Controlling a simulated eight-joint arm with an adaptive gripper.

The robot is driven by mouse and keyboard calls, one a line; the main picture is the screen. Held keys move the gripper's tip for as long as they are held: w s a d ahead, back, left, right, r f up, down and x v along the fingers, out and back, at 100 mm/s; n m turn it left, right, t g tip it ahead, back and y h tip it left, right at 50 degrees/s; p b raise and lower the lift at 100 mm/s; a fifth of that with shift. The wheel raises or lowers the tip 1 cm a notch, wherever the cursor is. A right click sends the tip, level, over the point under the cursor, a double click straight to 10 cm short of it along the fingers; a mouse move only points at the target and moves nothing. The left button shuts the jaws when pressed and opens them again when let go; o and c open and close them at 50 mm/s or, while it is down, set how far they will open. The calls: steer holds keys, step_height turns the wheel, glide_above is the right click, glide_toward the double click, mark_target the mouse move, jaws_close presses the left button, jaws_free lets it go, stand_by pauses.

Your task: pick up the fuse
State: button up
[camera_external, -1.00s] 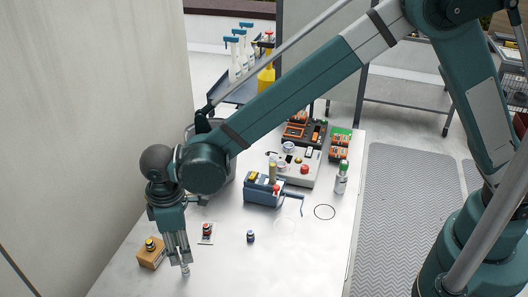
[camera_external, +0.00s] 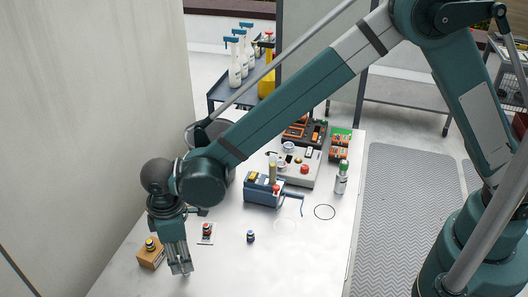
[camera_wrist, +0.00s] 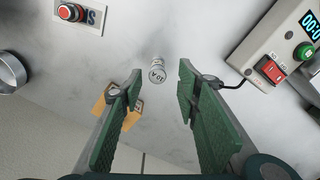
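The fuse (camera_wrist: 157,71) is a small pale cylinder with "10A" markings on its end. In the wrist view it lies on the light, marbled surface, beyond the fingertips and between their lines. My gripper (camera_wrist: 160,80) is open, with its two green-padded fingers wide apart and nothing between them. In the external view my gripper (camera_external: 181,270) points down over the front left of the table. I cannot make out the fuse in that view; the fingers may hide it.
A red button on a plate (camera_wrist: 78,13) and a box with a display and switches (camera_wrist: 283,50) flank the fuse. A yellow-brown item (camera_wrist: 129,116) shows beside the left finger. In the external view, a cardboard box (camera_external: 150,258) stands close left of my gripper.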

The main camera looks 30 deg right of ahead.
steer(key=shift+f, duration=0.1)
steer(key=shift+w+d+f, duration=0.1)
steer(key=shift+d+f, duration=0.05)
steer(key=shift+f, duration=1.1)
steer(key=shift+w+d+f, duration=0.1)
steer(key=shift+f, duration=1.15)
steer(key=c, duration=1)
